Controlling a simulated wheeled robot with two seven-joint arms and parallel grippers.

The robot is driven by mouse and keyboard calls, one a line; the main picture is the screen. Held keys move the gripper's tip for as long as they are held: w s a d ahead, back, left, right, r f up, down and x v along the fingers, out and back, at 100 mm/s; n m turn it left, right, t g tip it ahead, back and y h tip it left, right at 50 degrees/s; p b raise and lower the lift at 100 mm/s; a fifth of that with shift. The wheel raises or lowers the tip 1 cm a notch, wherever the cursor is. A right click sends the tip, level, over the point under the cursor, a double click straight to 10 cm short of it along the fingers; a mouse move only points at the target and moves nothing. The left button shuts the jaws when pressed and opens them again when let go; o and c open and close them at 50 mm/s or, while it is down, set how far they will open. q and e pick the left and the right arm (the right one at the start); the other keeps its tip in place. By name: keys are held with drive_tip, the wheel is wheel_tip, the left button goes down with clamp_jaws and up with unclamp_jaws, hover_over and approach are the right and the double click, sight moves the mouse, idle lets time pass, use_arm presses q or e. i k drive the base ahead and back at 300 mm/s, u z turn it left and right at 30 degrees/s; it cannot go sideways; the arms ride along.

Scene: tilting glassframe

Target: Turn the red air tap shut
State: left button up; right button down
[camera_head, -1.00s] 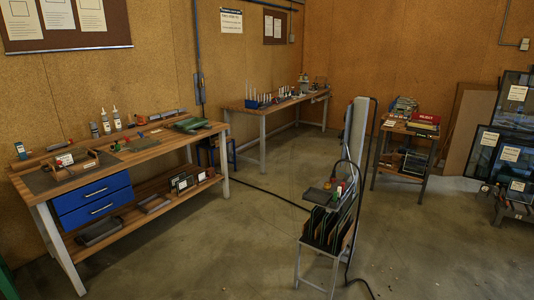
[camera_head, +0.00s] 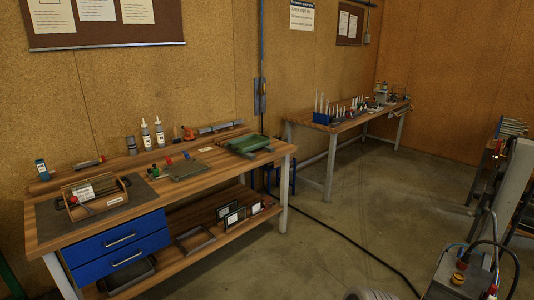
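I cannot pick out the red air tap for certain. A small red part (camera_head: 168,161) stands on the near workbench (camera_head: 240,170), beside a small green part and a flat grey plate. Another small red part (camera_head: 492,290) shows low at the right, on a grey unit with hoses and a brass-coloured knob. A blue air pipe (camera_head: 261,40) runs down the wall to a dark blue fitting (camera_head: 260,97) behind the bench; no red handle can be made out on it. Neither of my grippers is in view.
Blue drawers (camera_head: 118,245) and a lower shelf are under the near bench. A second bench (camera_head: 345,122) stands along the wall further back. A black hose (camera_head: 345,233) lies across the floor.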

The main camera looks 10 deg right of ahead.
sight(498, 145)
drive_tip(key=z, duration=0.6)
drive_tip(key=i, duration=1.5)
drive_tip(key=z, duration=1.55)
drive_tip(key=i, duration=0.4)
drive_tip(key=z, duration=0.3)
